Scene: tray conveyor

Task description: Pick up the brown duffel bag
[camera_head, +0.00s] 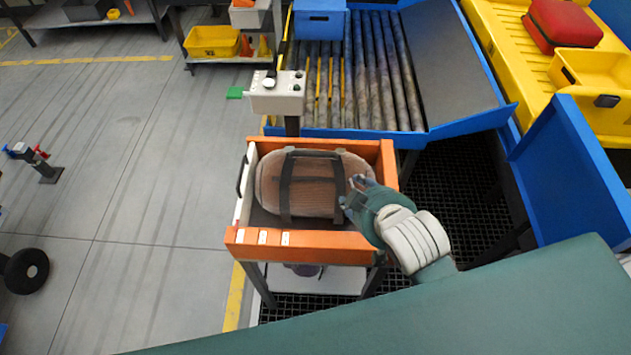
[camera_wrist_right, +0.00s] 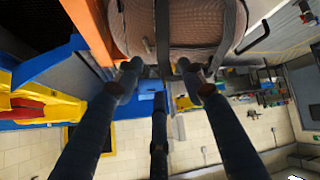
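The brown duffel bag (camera_head: 318,185) with dark straps lies in the orange-rimmed tray (camera_head: 330,243). My right gripper (camera_head: 354,193) is at the bag's right side, over the tray, and covers part of that end. In the right wrist view the bag (camera_wrist_right: 195,25) fills the top middle, with a dark strap running down between the fingers. There my right gripper's fingertips (camera_wrist_right: 160,70) are spread apart close to the bag's edge; I cannot tell if they touch it. My left gripper is not in view.
A control box (camera_head: 277,93) on a post stands just behind the tray. A roller conveyor (camera_head: 370,75) with a blue bin (camera_head: 320,20) lies beyond. A yellow conveyor with a red case (camera_head: 565,25) is at the right. The floor at left is mostly clear.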

